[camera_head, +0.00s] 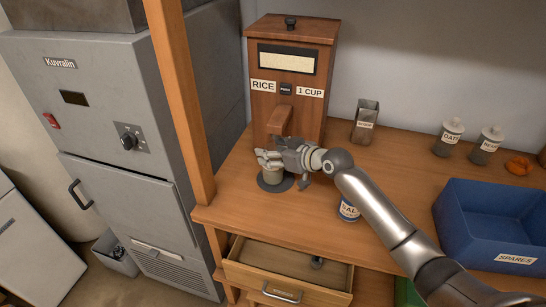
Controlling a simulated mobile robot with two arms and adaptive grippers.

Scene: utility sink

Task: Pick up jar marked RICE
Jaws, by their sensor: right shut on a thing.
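A wooden dispenser (291,70) stands at the back left of the bench, with labels reading RICE and 1 CUP. A small greyish jar (272,177) stands upright below its spout on a dark round pad (288,185). My right gripper (268,158) comes in from the right and is shut at the top of this jar, hiding its upper part. I can read no label on the jar; the word RICE shows only on the dispenser. My left gripper is not in view.
A jar marked SALT (348,211) is partly behind my right arm. A square container (365,125), a jar marked OATS (447,138) and another jar (487,146) stand along the back. A blue SPARES bin (500,238) is right; an open drawer (282,293) and wooden post (182,100) are left.

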